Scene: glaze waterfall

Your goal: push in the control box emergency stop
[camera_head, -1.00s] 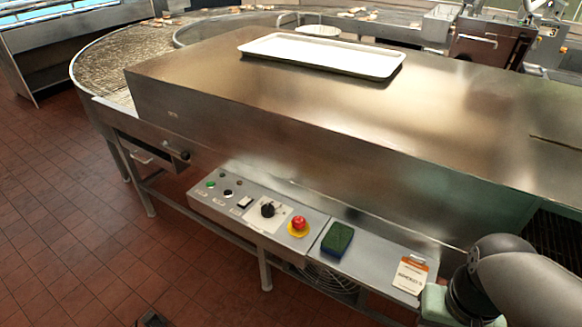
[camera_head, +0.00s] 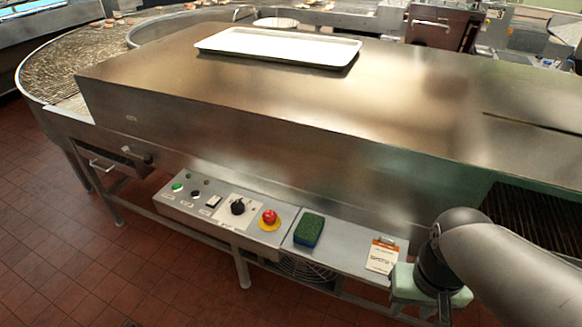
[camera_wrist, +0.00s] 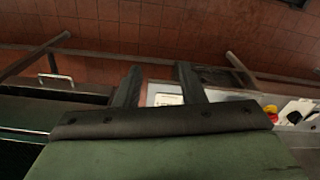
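The control box (camera_head: 175,207) is a grey slanted panel low on the front of the steel machine. Its emergency stop (camera_head: 269,217) is a red mushroom button on a yellow ring, at the right part of the panel. It also shows in the wrist view (camera_wrist: 270,112), to the right of my fingers. My gripper (camera_head: 422,314) is at the lower right in the head view, to the right of the button and apart from it. In the wrist view its two fingers (camera_wrist: 157,74) are spread with nothing held between them.
A black knob (camera_head: 237,206), a switch and small buttons share the panel. A green sponge (camera_head: 309,230) and a white-orange card (camera_head: 382,256) lie on the shelf between the button and my gripper. A white tray (camera_head: 278,50) rests on the machine's top.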

